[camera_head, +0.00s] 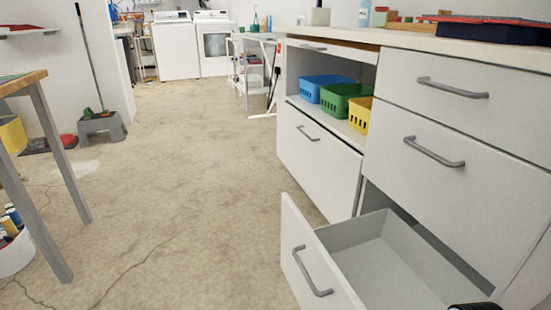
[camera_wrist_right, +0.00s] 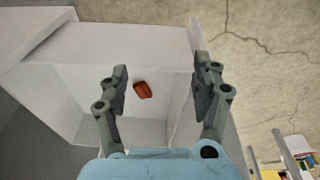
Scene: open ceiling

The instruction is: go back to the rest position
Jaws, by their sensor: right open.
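My right gripper (camera_wrist_right: 162,80) is open in the right wrist view, its two grey fingers spread apart with nothing between them. It points down over the inside of an open white drawer (camera_wrist_right: 85,75). A small reddish-brown object (camera_wrist_right: 142,90) lies on the drawer's floor, seen between the fingers and apart from them. In the head view the bottom drawer (camera_head: 322,279) is pulled open at the lower right, and the part of it in sight looks empty. A dark piece at the bottom edge there seems to be part of my right arm. My left gripper is out of view.
The white cabinet (camera_head: 466,135) fills the right side, with blue (camera_head: 312,93), green (camera_head: 334,109) and yellow (camera_head: 360,119) baskets in its open shelf. A wooden-topped table (camera_head: 22,83) stands at the left. The floor (camera_head: 185,180) between is clear.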

